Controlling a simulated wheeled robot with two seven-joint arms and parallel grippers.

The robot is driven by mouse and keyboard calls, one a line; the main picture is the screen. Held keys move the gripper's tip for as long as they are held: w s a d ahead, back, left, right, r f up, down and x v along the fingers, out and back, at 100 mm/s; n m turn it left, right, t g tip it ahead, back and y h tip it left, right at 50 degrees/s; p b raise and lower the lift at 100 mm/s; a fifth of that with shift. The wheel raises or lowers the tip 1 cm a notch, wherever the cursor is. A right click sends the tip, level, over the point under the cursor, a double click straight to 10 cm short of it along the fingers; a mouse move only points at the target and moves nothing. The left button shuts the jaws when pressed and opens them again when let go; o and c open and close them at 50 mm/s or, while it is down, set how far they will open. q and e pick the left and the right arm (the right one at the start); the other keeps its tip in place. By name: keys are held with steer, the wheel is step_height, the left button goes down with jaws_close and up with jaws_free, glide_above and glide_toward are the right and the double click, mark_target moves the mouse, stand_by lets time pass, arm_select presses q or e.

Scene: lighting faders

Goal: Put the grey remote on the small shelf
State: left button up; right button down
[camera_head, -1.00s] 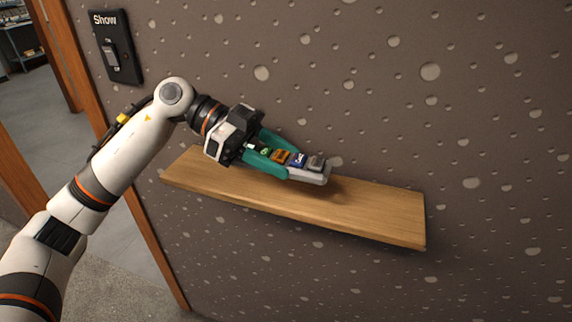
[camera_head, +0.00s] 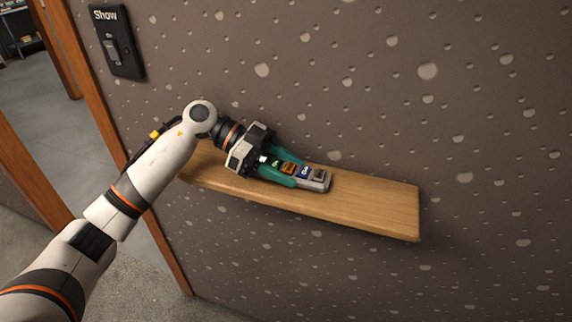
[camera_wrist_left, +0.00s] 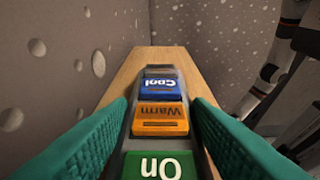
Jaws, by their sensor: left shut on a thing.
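The grey remote (camera_head: 318,184) has a row of coloured buttons: green "On", orange "Warm", blue "Cool" and a grey one. My left gripper (camera_head: 284,172) has teal fingers and is shut on the remote, one finger along each side. The remote is low over the wooden shelf (camera_head: 375,205), at or very near its top; I cannot tell if it touches. In the left wrist view the remote (camera_wrist_left: 158,105) lies lengthwise between the fingers (camera_wrist_left: 160,125), with the shelf (camera_wrist_left: 125,75) under and beyond it. My right gripper is not in view.
The shelf is fixed to a dark speckled wall (camera_head: 450,100), and its right part is bare. A black "Show" switch (camera_head: 117,42) is on the wall at upper left. A wooden door frame (camera_head: 100,105) and an open doorway are at the left.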

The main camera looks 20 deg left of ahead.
arm_select(q)
steer(key=shift+f, duration=0.1)
steer(key=o, duration=1.1)
steer(key=shift+c, duration=0.2)
steer(key=b+v, duration=0.2)
steer(key=v, duration=0.8)
steer(key=shift+a, duration=0.3)
steer(key=shift+v, duration=0.85)
steer(key=shift+d, duration=0.15)
